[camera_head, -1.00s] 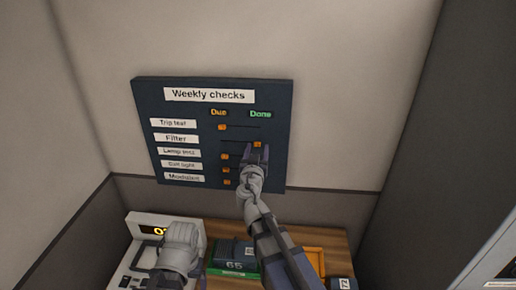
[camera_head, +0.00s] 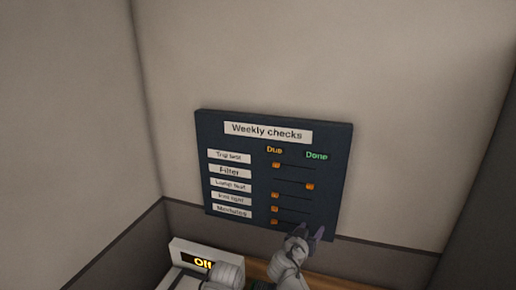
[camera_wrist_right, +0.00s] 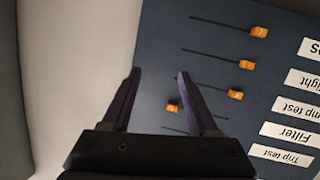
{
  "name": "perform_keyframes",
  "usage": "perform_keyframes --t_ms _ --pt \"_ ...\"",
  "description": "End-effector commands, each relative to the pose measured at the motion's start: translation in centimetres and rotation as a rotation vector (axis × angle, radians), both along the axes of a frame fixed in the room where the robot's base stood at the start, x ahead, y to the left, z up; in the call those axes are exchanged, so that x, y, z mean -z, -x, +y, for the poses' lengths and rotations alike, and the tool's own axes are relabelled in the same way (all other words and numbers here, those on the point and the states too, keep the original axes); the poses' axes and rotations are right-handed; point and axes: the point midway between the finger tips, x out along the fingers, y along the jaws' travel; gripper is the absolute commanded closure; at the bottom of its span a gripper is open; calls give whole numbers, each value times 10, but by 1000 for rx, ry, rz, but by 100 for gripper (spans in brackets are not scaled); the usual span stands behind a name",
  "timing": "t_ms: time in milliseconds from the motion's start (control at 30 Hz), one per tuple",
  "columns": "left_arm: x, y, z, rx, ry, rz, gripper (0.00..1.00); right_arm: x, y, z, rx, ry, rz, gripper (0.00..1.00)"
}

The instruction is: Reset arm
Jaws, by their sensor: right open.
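The dark "Weekly checks" board (camera_head: 262,142) hangs on the wall with a column of orange sliders. The Filter slider (camera_head: 310,187) is at the Done side; it also shows in the right wrist view (camera_wrist_right: 173,107). The Trip test slider (camera_head: 276,165), Lamp test slider (camera_head: 275,195) and the two below are at the Due side. My right gripper (camera_head: 312,232) is at the board's lower right edge. In the right wrist view its fingers (camera_wrist_right: 158,78) are apart with nothing between them.
A white device with a lit "Off" display (camera_head: 203,262) stands below the board, partly covered by my left arm. A wooden surface (camera_head: 256,270) runs along the wall's foot. The wall around the board is bare.

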Motion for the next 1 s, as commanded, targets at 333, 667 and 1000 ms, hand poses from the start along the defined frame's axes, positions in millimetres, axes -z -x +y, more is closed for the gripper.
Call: perform_keyframes --t_ms 333,667,1000 --pt "52 0 0 5 -1 0 13 188 118 83 -194 -112 933 40" --pt "66 0 0 7 -2 0 13 227 195 150 -574 -175 1348 40" --pt "66 0 0 7 -2 0 13 227 200 154 -600 -179 1367 40"
